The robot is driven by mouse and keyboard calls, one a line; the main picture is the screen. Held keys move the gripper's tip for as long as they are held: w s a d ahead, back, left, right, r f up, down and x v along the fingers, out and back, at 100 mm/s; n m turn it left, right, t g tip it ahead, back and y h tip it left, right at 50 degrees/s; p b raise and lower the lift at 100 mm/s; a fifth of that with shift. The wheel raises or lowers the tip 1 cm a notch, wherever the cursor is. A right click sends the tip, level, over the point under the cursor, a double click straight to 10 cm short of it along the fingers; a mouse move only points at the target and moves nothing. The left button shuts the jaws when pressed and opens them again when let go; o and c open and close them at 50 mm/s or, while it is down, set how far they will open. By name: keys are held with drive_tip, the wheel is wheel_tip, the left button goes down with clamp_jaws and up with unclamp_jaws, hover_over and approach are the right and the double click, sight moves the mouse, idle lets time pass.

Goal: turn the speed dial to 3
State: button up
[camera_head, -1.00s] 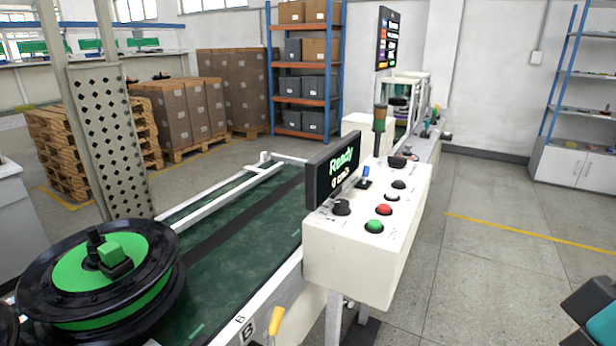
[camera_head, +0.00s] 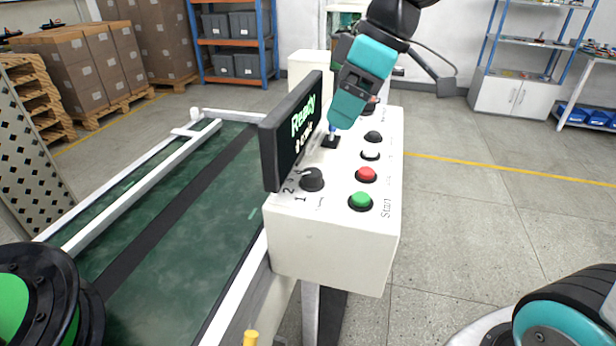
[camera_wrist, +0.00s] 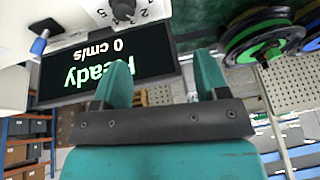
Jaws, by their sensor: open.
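The speed dial (camera_head: 312,179) is a black round knob on top of the white control box (camera_head: 335,235). Printed numbers 1 and 2 show on its left side; I cannot tell which number it points to. The dial also shows at the top edge of the wrist view (camera_wrist: 122,9), partly cut off. My gripper (camera_head: 345,112) is above the box, beyond the dial and near the blue-tipped lever (camera_head: 332,130). In the wrist view my gripper (camera_wrist: 165,65) has its two teal fingers wide apart with nothing between them.
A black screen (camera_head: 290,130) reading "Ready" and 0 cm/s stands left of the dial. Green (camera_head: 360,201), red (camera_head: 366,174), white and black buttons line the box's right side.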

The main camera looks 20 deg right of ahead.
drive_tip(key=w+d+n, duration=0.1)
drive_tip(key=w+d, duration=0.2)
drive_tip(key=w, duration=0.1)
drive_tip(key=b, duration=0.2)
approach(312, 172)
drive_tip(key=shift+t, duration=0.3)
drive_tip(key=x, duration=0.9)
drive_tip(key=shift+s+f, duration=0.15)
drive_tip(key=shift+s, duration=0.1)
drive_tip(key=c, duration=0.9)
